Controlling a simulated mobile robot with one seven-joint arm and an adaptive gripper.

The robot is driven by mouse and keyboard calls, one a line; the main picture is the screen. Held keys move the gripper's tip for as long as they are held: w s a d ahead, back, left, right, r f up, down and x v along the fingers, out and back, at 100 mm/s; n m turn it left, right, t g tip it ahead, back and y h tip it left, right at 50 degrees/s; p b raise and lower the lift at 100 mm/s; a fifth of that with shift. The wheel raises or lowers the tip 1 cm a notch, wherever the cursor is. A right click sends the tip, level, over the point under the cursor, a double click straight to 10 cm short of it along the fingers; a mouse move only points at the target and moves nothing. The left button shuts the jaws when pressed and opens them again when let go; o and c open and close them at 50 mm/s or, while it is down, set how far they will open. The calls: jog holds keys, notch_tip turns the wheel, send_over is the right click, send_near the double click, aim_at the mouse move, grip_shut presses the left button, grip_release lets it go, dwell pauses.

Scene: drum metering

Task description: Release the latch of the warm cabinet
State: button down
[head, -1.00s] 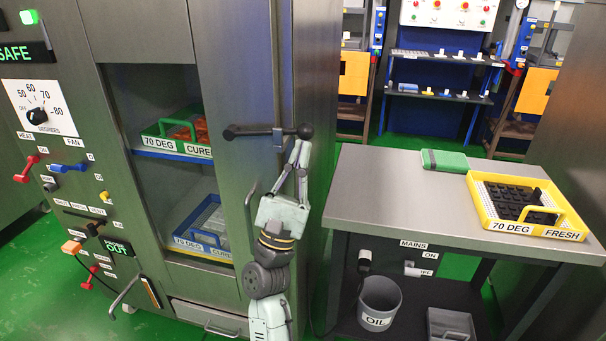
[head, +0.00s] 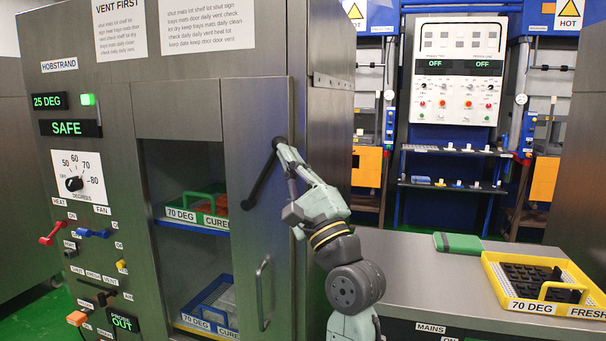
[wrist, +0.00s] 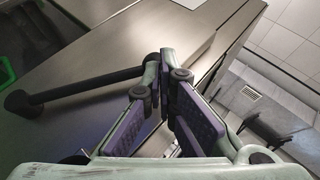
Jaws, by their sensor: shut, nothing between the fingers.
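The warm cabinet (head: 215,100) is a tall grey steel cabinet with a glazed door front. Its latch (head: 262,176) is a black bar with rounded ends, now slanting steeply from upper right to lower left on the door. The latch also shows in the wrist view (wrist: 85,86), running from the left toward my fingers. My gripper (head: 284,149) is at the bar's upper end in the head view. In the wrist view my gripper (wrist: 167,72) has its fingertips together, beside the bar's near end; whether they touch it I cannot tell. The door looks closed.
A vertical door handle (head: 263,292) sits below the latch. Green (head: 180,214) and blue (head: 190,318) trays stand inside. The cabinet panel reads SAFE (head: 68,128).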

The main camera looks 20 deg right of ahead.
aim_at(249, 138)
jog(key=w+a+r+n+g+p, duration=0.1)
jog(key=p, duration=0.1)
jog(key=w+a+r+n+g+y+p, duration=0.1)
jog(key=a+n+g+p, duration=0.1)
jog(key=p, duration=0.1)
jog(key=w+a+r+n+g+p, duration=0.1)
jog(key=r+n+g+p, duration=0.1)
jog(key=shift+w+a+y, duration=0.1)
jog(key=shift+a+y, duration=0.1)
jog(key=shift+y, duration=0.1)
jog(key=shift+w+a+g+p, duration=0.15)
jog(key=shift+a+g+p, duration=0.1)
jog(key=shift+g+p, duration=0.2)
jog(key=shift+w+a+f+p, duration=0.1)
jog(key=shift+w+a+p, duration=0.35)
jog(key=shift+a+p, duration=0.3)
